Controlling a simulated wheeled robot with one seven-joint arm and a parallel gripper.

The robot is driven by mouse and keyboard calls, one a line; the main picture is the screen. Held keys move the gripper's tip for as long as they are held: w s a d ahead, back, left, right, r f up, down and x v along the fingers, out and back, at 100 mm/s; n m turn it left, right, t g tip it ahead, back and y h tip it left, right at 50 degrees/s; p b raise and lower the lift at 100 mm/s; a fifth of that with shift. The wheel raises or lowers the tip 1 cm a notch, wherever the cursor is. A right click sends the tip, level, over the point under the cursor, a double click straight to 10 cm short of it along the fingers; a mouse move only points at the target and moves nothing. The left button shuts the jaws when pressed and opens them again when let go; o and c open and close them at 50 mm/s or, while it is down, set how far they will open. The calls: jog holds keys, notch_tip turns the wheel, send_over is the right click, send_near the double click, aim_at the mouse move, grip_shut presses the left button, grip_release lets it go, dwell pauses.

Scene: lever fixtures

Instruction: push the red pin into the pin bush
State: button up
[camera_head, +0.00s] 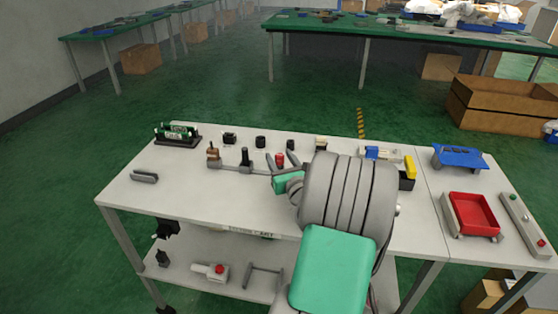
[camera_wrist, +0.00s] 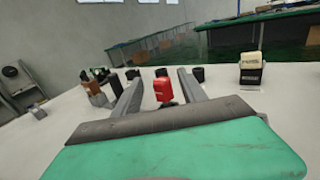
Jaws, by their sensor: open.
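The red pin (camera_head: 280,160) stands on the cart top in the head view, just beyond my green wrist. In the wrist view the red pin (camera_wrist: 163,90) shows as a red block with a dark part below it. My gripper (camera_head: 279,155) is open, with one grey finger on each side of the red pin in the picture. In the wrist view my gripper (camera_wrist: 161,77) shows gaps between the pin and both fingers. I cannot make out the pin bush; the area under the pin is small and partly hidden by my gripper.
A brown-topped fixture (camera_head: 213,155) and a black upright lever (camera_head: 245,157) stand left of the pin. Black cylinders (camera_head: 260,142) stand behind. A red tray (camera_head: 472,213) and a blue stand (camera_head: 458,157) are at the right. The cart's front left is mostly clear.

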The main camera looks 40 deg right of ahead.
jog(key=shift+x, duration=0.8)
jog(key=shift+s+d, duration=0.1)
grip_shut()
